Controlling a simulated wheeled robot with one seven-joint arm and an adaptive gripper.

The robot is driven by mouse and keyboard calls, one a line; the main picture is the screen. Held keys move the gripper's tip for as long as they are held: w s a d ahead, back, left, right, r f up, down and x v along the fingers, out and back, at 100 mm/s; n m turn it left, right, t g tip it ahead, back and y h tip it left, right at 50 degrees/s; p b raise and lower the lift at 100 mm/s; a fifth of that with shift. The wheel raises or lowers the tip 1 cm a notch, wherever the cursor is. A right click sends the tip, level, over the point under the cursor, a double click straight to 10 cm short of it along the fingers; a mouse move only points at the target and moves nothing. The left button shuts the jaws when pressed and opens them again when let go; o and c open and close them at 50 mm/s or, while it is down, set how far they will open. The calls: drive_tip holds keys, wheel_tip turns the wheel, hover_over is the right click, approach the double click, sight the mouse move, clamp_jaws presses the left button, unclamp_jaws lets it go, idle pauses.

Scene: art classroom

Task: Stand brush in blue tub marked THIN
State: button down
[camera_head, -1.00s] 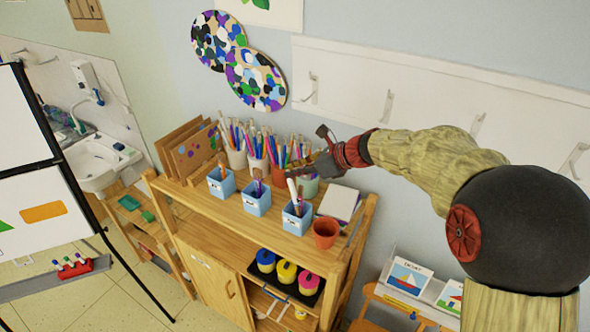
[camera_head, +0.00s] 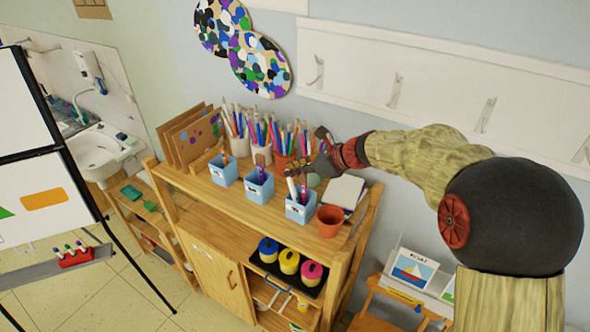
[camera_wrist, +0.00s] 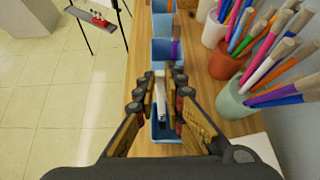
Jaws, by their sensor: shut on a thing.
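Three blue tubs with pale labels stand in a row on the wooden shelf top (camera_head: 190,182): left (camera_head: 223,175), middle (camera_head: 259,189) and right (camera_head: 300,210). The label words are too small to read. My gripper (camera_wrist: 160,92) is shut on a pale, white-looking brush (camera_wrist: 160,86), above the nearest tub (camera_wrist: 160,132) in the wrist view. In the head view this brush (camera_head: 291,188) is upright at the right tub. I cannot tell whether its lower end touches the tub's bottom. The left and middle tubs each hold an upright item.
Pots of coloured pens and brushes (camera_head: 262,147) crowd behind the tubs. A terracotta pot (camera_head: 329,221) stands close to the right tub, with a stack of paper (camera_head: 344,191) behind. Paint pots (camera_head: 289,262) sit on a lower tray. The wall is close behind.

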drive_tip(key=c, duration=1.8)
unclamp_jaws()
drive_tip(key=shift+r, duration=0.1)
drive_tip(key=v, duration=1.2)
